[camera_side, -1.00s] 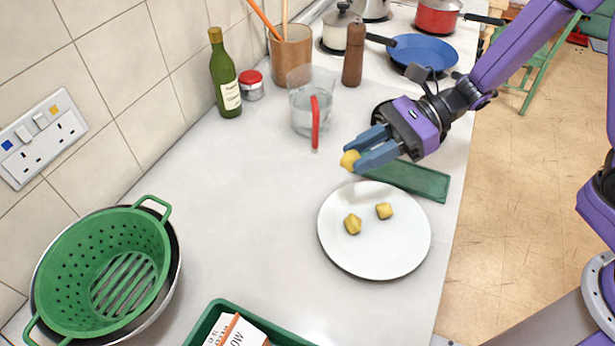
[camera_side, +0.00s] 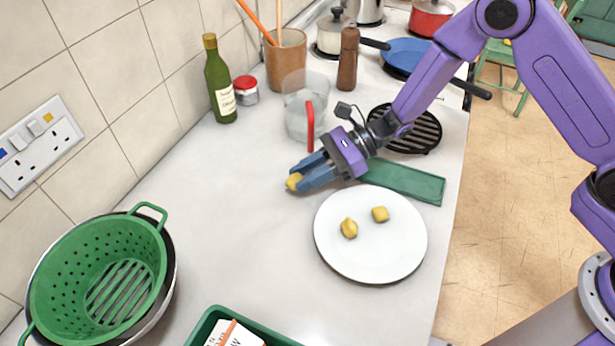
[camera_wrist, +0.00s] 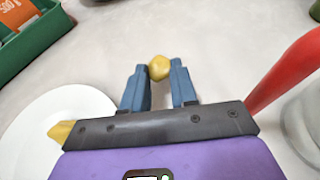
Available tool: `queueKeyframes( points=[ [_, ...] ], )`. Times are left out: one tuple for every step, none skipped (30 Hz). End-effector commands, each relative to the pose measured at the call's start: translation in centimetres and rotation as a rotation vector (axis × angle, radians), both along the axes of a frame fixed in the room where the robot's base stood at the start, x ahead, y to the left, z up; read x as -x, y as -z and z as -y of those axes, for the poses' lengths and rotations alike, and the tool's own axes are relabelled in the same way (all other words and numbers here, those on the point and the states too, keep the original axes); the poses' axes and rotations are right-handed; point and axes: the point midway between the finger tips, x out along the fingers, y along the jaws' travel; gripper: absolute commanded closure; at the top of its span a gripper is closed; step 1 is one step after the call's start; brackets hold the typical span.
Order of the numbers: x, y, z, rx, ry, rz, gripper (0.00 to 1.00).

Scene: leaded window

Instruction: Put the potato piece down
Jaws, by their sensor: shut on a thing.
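My gripper (camera_side: 307,176) is shut on a yellow potato piece (camera_side: 293,182), held at its fingertips. The gripper is low, over the bare worktop just left of and behind the white plate (camera_side: 335,262). Whether the held piece touches the worktop I cannot tell. In the wrist view the held piece (camera_wrist: 159,68) sits between the two blue-grey fingertips (camera_wrist: 160,74). Two more potato pieces, one (camera_side: 349,228) and another (camera_side: 380,214), lie apart on the plate. The plate also shows at the left of the wrist view (camera_wrist: 40,115), with part of a potato piece (camera_wrist: 60,131).
A jug with a red handle (camera_side: 310,125) stands close behind the gripper. A green board (camera_side: 415,184) lies to its right. A green colander (camera_side: 60,245) in a bowl is at the left, and a green tray (camera_side: 270,334) at the front. The worktop between (camera_side: 215,215) is clear.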

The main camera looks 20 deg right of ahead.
Motion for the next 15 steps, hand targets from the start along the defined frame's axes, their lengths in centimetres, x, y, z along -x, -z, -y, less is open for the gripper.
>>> queueKeyframes(
  points=[
    [0.0,0.61,0.01,0.0,0.001,-0.002,1.0],
    [0.02,0.88,0.02,0.0,0.001,-0.002,1.0],
    [0.02,1.12,0.02,-0.001,0.0,-0.001,1.0],
    [0.02,1.23,0.02,-0.001,0.0,0.0,1.0],
    [0.02,1.3,0.02,-0.002,0.0,0.001,1.0],
    [0.01,1.34,0.03,-0.002,0.001,0.001,1.0],
    [0.01,1.34,0.03,-0.002,0.001,0.001,1.0],
    [0.0,1.33,0.03,-0.002,0.001,0.001,1.0],
    [0.0,1.32,0.04,-0.002,0.001,0.001,1.0],
    [0.0,1.31,0.03,-0.002,0.001,0.001,1.0],
    [0.0,1.31,0.03,-0.002,0.001,0.001,1.0],
    [0.0,1.32,0.04,-0.002,0.001,0.001,1.0],
    [0.0,1.35,0.04,-0.002,0.001,0.001,1.0],
    [0.0,1.42,0.05,-0.001,0.001,0.001,1.0],
    [0.01,1.53,0.04,-0.001,0.001,0.0,1.0]
  ],
)
